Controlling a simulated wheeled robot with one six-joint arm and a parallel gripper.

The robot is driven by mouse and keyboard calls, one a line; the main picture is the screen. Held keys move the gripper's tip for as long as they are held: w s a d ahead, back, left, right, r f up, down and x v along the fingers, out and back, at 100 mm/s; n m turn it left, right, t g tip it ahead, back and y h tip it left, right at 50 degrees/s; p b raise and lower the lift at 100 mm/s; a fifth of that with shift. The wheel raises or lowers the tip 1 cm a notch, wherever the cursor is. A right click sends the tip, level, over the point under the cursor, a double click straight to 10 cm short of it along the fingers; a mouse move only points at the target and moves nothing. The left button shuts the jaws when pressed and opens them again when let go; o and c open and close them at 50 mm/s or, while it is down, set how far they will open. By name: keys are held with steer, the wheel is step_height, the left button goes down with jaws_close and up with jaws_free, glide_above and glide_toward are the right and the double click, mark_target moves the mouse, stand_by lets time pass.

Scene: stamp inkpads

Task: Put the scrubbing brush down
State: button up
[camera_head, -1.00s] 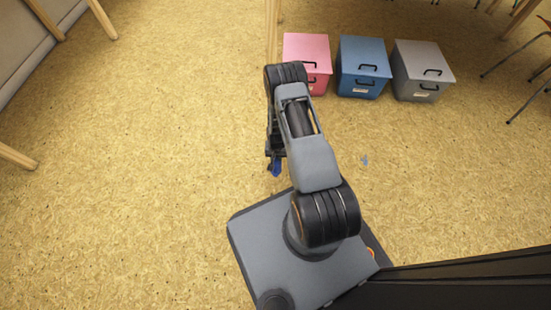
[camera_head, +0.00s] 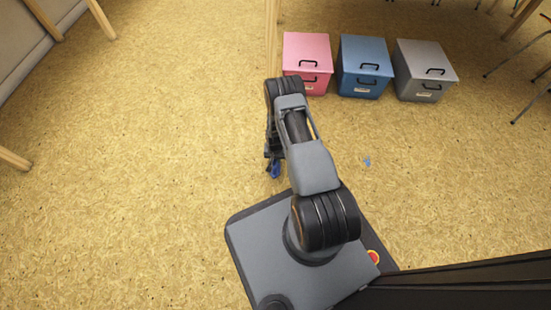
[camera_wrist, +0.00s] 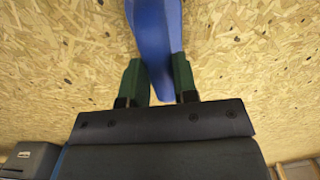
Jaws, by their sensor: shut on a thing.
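The scrubbing brush is a blue object (camera_wrist: 160,40) in the wrist view, running from the top edge down between the two green fingertips. My gripper (camera_wrist: 158,80) is shut on it. In the head view my gripper (camera_head: 272,160) hangs on the left side of my arm, and a small blue part of the brush (camera_head: 274,171) shows below it. The rest of the brush is hidden or out of frame. I cannot tell exactly how high it is above the floor.
A pink box (camera_head: 307,50), a blue box (camera_head: 364,53) and a grey box (camera_head: 424,58) stand in a row on the speckled floor. A small blue piece (camera_head: 367,162) lies on the floor right of my arm. The floor on the left is clear.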

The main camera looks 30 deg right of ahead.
steer(key=shift+f, duration=0.1)
steer(key=o, duration=0.8)
steer(key=shift+o, duration=0.2)
